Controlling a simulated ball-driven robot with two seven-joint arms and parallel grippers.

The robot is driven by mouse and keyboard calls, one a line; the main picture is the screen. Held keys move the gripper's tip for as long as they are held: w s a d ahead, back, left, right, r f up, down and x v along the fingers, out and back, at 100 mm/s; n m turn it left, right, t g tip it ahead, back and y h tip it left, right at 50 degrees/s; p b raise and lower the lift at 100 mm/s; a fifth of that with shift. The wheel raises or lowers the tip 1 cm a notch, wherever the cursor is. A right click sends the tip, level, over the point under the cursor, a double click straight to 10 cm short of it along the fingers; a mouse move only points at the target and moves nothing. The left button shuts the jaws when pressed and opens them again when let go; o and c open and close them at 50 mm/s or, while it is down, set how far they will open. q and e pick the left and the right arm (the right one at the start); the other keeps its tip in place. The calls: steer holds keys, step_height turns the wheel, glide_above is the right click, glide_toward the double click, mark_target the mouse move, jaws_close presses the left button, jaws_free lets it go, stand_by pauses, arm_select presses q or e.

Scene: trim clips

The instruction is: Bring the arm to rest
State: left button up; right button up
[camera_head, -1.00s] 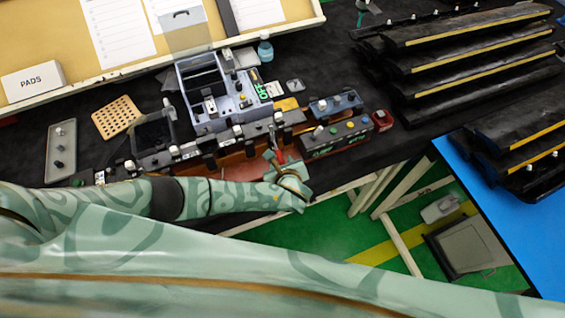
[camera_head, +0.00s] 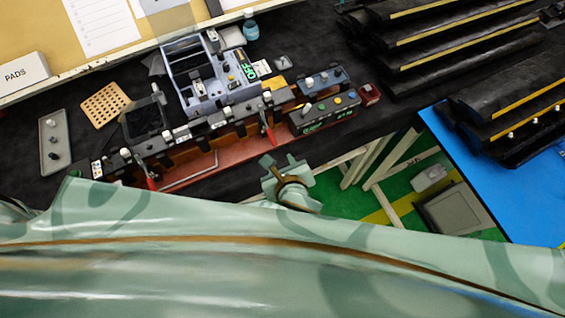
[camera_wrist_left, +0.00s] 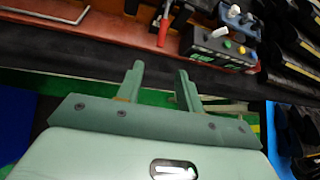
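The gripper touches nothing that I can see. My right gripper is not in view.
A control box with colored buttons (camera_head: 325,114) stands on the bench behind the gripper. Black trim parts with yellow strips (camera_head: 450,45) are stacked at the upper right. A blue surface (camera_head: 500,200) lies at the right. Green floor and a grey case (camera_head: 458,212) show below.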

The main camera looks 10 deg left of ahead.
arm_select(q)
steer(key=shift+s+d+r, duration=0.1)
steer(key=shift+s+r, duration=0.25)
stand_by(0.3)
step_height(320, 180, down, 9)
steer(key=w+d+n+g+h+b, duration=0.1)
steer(key=d+n+g+h, duration=0.15)
steer(key=n, duration=0.35)
steer(key=s+a+f+n+g+h+b, duration=0.15)
steer(key=a+f+n+b, duration=0.3)
steer(key=f, duration=0.65)
steer(key=s+a+f+n+g+h+b, duration=0.15)
steer(key=a+f+n+b, duration=0.35)
steer(key=f, duration=0.5)
steer(key=s+a+f+n+g+b, duration=0.1)
steer(key=s+a+f+n+b, duration=0.2)
steer(key=s+f, duration=0.4)
steer(key=s+a+f+n+g+y+b, duration=0.1)
steer(key=s+a+f+n+b, duration=0.2)
steer(key=s+a+f, duration=0.3)
steer(key=s+a+f+n+g+y+b, duration=0.1)
steer(key=s+a+f+n+b, duration=0.3)
steer(key=s+f, duration=0.5)
steer(key=s+b, duration=0.1)
steer(key=s, duration=0.5)
steer(key=shift+a, duration=0.25)
